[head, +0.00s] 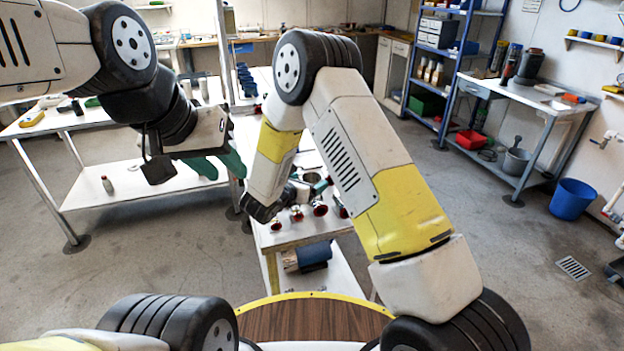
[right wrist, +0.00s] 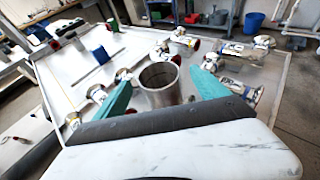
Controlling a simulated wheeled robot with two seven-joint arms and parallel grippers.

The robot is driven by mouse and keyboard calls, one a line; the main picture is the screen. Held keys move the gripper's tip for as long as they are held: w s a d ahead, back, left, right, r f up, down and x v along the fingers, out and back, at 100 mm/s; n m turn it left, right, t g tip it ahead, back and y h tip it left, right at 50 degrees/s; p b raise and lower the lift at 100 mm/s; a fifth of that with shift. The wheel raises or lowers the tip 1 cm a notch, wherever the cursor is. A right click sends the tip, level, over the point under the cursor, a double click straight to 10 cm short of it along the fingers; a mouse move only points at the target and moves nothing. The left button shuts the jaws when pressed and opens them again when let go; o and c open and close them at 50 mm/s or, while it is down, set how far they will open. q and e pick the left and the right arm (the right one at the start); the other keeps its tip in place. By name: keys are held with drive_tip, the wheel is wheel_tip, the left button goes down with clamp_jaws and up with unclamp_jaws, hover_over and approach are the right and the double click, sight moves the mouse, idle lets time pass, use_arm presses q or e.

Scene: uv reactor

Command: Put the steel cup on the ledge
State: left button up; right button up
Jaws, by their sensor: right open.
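The steel cup (right wrist: 160,88) is an open-topped grey metal cylinder standing upright on the work table. My right gripper (right wrist: 159,75) is open, with one teal finger on each side of the cup. I see a gap on both sides and cannot tell contact. In the head view the cup (head: 312,178) is partly hidden by my right arm, and the right fingers are hidden. My left gripper (head: 222,166) is open and empty, with its teal fingers apart, above the floor to the left of that table. I cannot tell which surface is the ledge.
Several metal fittings with red ends (right wrist: 182,38) lie around the cup on the table (right wrist: 70,85). A blue block (right wrist: 101,55) sits further back left. A white side table (head: 125,180) stands at left, and a blue bucket (head: 571,199) on the floor at right.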

sight(316, 176)
drive_tip(key=x, duration=0.3)
drive_tip(key=shift+w, duration=0.3)
drive_tip(key=shift+r, duration=0.1)
drive_tip(key=c, duration=1.6)
